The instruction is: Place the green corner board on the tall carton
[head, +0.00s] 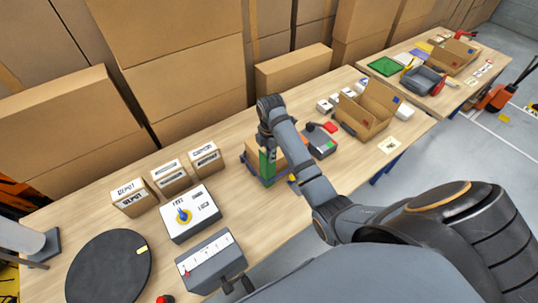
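My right gripper (267,136) points down at the middle of the near table, with its fingers at the top of an upright green corner board (268,164). It appears shut on the board, though the fingertips are small and partly hidden by the arm. A brown carton (253,157) stands right beside and behind the board, on a low blue carrier. I cannot tell whether the board touches the carton. The arm hides part of the carton's right side. My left gripper is not clearly visible.
Small labelled cartons (170,178), a white box with a blue-yellow knob (190,213), a grey device (211,261) and a black turntable (110,268) stand to the left. A grey-red device (320,141) and an open carton (369,108) stand to the right. Large cartons (68,123) line the back.

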